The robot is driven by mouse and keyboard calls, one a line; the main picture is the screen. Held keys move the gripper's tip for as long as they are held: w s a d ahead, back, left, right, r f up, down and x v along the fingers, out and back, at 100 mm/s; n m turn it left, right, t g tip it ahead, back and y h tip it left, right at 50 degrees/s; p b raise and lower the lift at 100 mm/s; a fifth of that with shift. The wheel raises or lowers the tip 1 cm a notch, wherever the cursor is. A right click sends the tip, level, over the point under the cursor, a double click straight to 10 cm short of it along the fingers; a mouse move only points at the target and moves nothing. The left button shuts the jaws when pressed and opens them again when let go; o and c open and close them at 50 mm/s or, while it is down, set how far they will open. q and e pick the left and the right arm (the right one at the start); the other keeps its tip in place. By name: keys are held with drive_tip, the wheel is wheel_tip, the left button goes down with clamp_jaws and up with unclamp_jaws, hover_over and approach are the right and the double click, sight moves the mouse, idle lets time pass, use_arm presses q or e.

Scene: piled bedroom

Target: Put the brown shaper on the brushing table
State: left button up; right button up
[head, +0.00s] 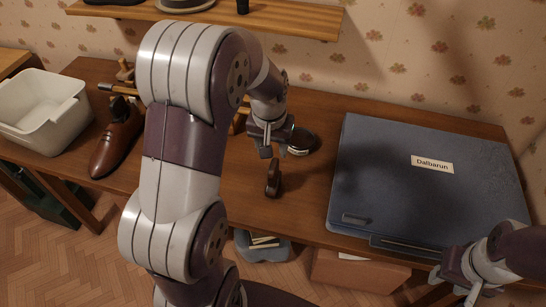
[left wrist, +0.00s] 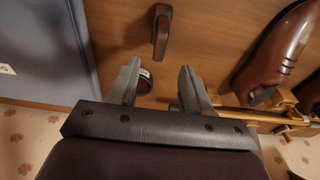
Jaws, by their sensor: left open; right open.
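A shaper-like piece of pale wood with a brass rod (head: 118,88) lies at the back left of the wooden table (head: 300,215), partly hidden by my left arm. Its rod shows at the right of the left wrist view (left wrist: 245,115). I cannot tell whether this is the brown shaper. My right gripper (head: 465,287) is open at the lower right, in front of the table.
A brown shoe (head: 115,140) lies on the left of the table, near a white bin (head: 40,108). A large blue case (head: 425,190) covers the right part. A shelf (head: 215,13) hangs above. A blue-grey container (head: 262,247) and a box (head: 355,270) stand below the front edge.

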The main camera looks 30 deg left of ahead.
use_arm(q)
drive_tip(key=s+d+m, duration=0.1)
drive_tip(key=s+d, duration=0.3)
drive_tip(key=s, duration=0.2)
drive_tip(key=s+d+f+m, duration=0.1)
drive_tip(key=s+d+m, duration=0.1)
drive_tip(key=s+d, duration=0.2)
drive_tip(key=shift+s+f, duration=0.2)
drive_tip(key=shift+s, duration=0.95)
